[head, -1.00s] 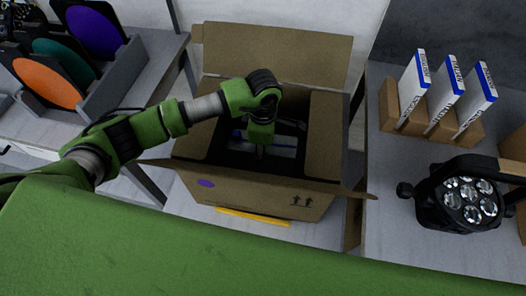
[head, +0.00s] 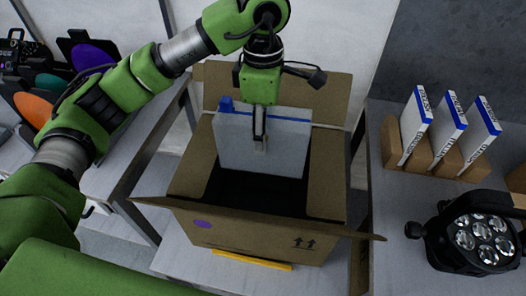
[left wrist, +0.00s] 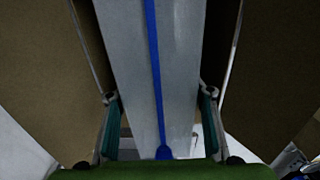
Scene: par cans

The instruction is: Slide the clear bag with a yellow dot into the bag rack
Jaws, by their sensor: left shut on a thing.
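My left gripper (head: 260,143) is shut on a clear, greyish bag (head: 285,150) with a blue strip along its top. The bag hangs upright over the open cardboard box, its lower edge at or just inside the opening. In the left wrist view the bag (left wrist: 184,60) lies between the fingers (left wrist: 158,100), its blue strip running lengthwise. No yellow dot shows on the visible side. At the right, a brown slotted block (head: 392,145), apparently the bag rack, holds upright white, blue-topped bags (head: 449,124). My right gripper is out of view.
The cardboard box (head: 255,225) has raised flaps and a purple dot on its front. A yellow strip (head: 252,260) lies before it. A black par can (head: 480,235) stands in front of the rack. Coloured discs (head: 35,108) stand at the left.

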